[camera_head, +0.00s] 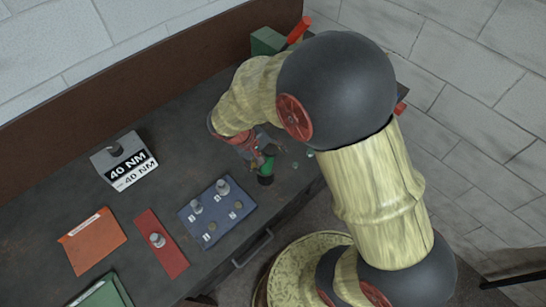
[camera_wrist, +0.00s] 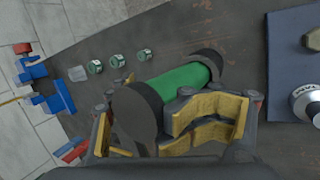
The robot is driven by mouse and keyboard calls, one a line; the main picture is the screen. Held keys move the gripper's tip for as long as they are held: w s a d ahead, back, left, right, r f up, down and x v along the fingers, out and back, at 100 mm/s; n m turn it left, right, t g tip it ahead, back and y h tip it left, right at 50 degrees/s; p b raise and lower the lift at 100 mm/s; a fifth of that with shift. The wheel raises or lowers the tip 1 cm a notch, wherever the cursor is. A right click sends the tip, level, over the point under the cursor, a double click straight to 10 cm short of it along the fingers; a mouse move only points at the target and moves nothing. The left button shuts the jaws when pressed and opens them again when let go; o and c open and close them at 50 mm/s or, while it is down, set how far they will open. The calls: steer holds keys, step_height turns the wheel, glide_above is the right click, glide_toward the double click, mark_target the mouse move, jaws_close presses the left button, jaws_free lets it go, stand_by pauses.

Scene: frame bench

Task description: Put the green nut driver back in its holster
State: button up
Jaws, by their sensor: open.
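The green nut driver (camera_wrist: 185,82) has a green grip with dark ends and lies tilted across the wrist view. In the head view its green part (camera_head: 267,166) shows just below my gripper, near the bench's front edge. My gripper (camera_wrist: 165,125) is open, with its yellow-padded fingers close around the driver's near end. I cannot tell whether the pads touch it. In the head view my gripper (camera_head: 256,150) is partly hidden by my arm. I cannot clearly make out the holster; a blue fitting (camera_wrist: 48,88) shows at the left of the wrist view.
A blue mat (camera_head: 218,212) with metal sockets lies left of the driver. Beyond it are a red strip (camera_head: 162,245), an orange folder (camera_head: 91,240) and a "40 NM" block (camera_head: 124,160). A green box (camera_head: 267,41) stands at the back. Small green-marked pieces (camera_wrist: 95,67) lie near the driver.

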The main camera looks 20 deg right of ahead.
steer(key=shift+o, duration=1.3)
steer(key=shift+r+p, duration=0.5)
steer(key=shift+r, duration=0.05)
steer(key=p+v, duration=0.1)
steer(key=v, duration=1.1)
steer(key=s+d+r+t+y, duration=0.2)
steer(key=s+r+t+y, duration=0.3)
steer(key=s+r, duration=0.9)
steer(key=shift+s+d+r+m+t+y, duration=0.3)
steer(key=shift+r+m+t, duration=0.1)
steer(key=shift+r, duration=0.4)
steer(key=shift+w, duration=0.1)
